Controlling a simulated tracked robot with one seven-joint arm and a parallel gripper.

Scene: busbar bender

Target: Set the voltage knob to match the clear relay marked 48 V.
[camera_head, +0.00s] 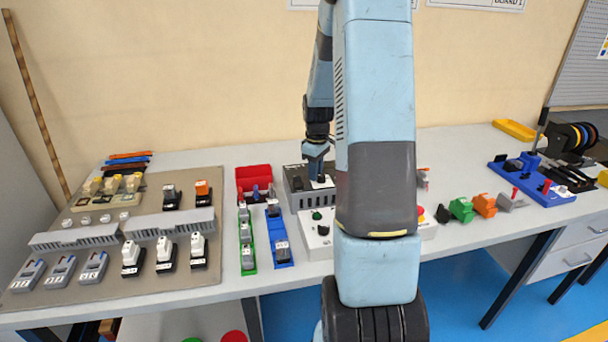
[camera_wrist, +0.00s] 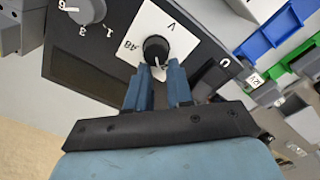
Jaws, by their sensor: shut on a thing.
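The black voltage knob (camera_wrist: 156,48) sits on a white plate (camera_wrist: 178,33) marked V, with 48 printed to its left. My gripper (camera_wrist: 158,70) is shut on the knob, its blue fingers on either side. Several yellowish clear relays (camera_head: 112,184) stand at the board's back left. Their markings are too small to read, so I cannot tell which says 48 V.
A grey dial (camera_wrist: 88,10) with numbers sits beside the plate. A white control box (camera_head: 318,228) with a green button stands in front of the grey box. Green and blue rails (camera_head: 282,251) and a red bin (camera_head: 254,178) are to the left. My arm blocks the middle.

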